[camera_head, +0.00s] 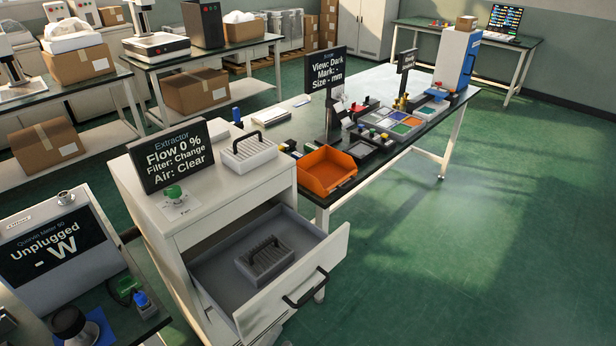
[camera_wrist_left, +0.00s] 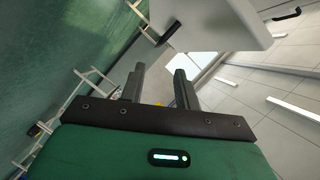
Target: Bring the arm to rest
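My left gripper (camera_wrist_left: 158,88) shows in the left wrist view. Its two dark fingers stand apart with a clear gap, and nothing is held between them. A pale slab-like body (camera_wrist_left: 215,22) with a dark handle is beyond the fingers at the upper right; I cannot tell how far off it is. I cannot make out either gripper or arm in the head view. My right gripper is in neither view.
The white extractor cabinet (camera_head: 285,182) has its drawer (camera_head: 225,282) pulled out, with a grey slotted filter (camera_head: 265,258) inside. A white filter (camera_head: 248,152) lies on top. An orange bin (camera_head: 327,171) stands on the bench. Floor (camera_head: 480,240) at right is clear.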

